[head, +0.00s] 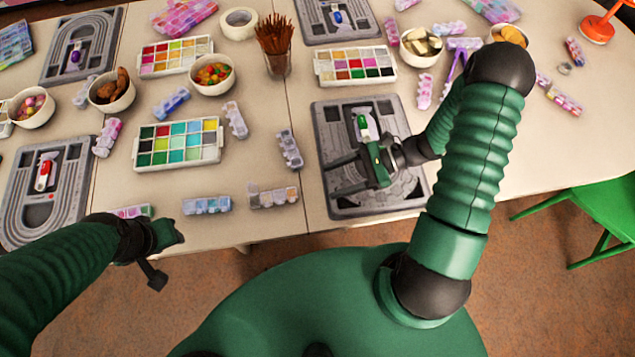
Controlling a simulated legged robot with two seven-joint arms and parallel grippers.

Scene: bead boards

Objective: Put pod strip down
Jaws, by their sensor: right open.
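Several pod strips, small clear rows of lidded compartments, lie about the table. One pod strip (207,205) with bluish contents lies near the front edge. Another pod strip (272,196) lies just right of it, one lid seemingly raised. A third pod strip (131,211) is partly hidden behind my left wrist. My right gripper (332,178) is over the grey bead board (345,211), fingers pointing left, spread and empty. My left gripper (172,236) is at the table's front edge, below the bluish strip; its fingers are not clear.
Another grey bead board (18,218) lies at the left. Bead trays (180,160) and (355,80), bowls (212,88) and a cup of brown sticks (277,62) crowd the back. A green chair (600,212) stands right. Bare table shows between the front strips and trays.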

